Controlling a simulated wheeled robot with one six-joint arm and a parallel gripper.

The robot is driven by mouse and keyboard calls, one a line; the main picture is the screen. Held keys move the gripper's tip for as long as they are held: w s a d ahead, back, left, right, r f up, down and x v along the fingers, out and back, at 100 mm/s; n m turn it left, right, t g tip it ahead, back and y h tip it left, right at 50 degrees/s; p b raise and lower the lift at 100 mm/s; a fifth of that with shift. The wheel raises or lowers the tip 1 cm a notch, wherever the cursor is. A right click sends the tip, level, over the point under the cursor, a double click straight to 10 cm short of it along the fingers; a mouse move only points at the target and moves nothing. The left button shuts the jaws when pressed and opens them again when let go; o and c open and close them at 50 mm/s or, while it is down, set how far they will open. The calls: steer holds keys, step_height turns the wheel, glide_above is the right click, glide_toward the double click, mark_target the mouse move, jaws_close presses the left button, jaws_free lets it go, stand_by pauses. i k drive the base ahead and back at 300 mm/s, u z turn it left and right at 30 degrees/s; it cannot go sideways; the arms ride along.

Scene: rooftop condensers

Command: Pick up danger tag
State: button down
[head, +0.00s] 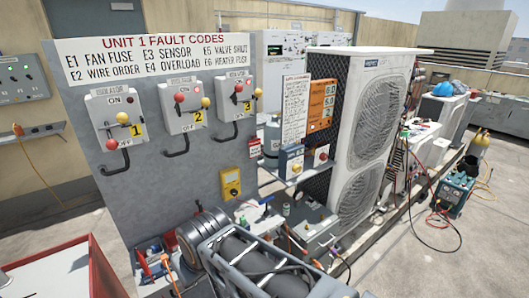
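A small red-and-white tag (254,148) hangs at the right edge of the grey isolator panel (75,120), below the third switch. It looks like the danger tag, but its print is too small to read. It hangs upright, above and right of a yellow meter (231,183). I cannot make out any gripper fingers in the head view, so the gripper's distance from the tag and its hold are not shown.
Three numbered isolator boxes with levers, the first one (117,112) at left, jut from the panel. A large white condenser (365,140) stands to the right. Metal cylinders and a frame (270,265) crowd the foreground. A red-edged bench (65,275) is at lower left. Open floor lies at right.

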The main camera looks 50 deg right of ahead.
mark_target(253, 145)
steer(key=z, duration=0.5)
steer(key=i, duration=0.25)
steer(key=u, duration=1.8)
steer(key=k, duration=1.25)
steer(key=z, duration=1.6)
steer(key=i, duration=1)
steer(key=z, duration=0.05)
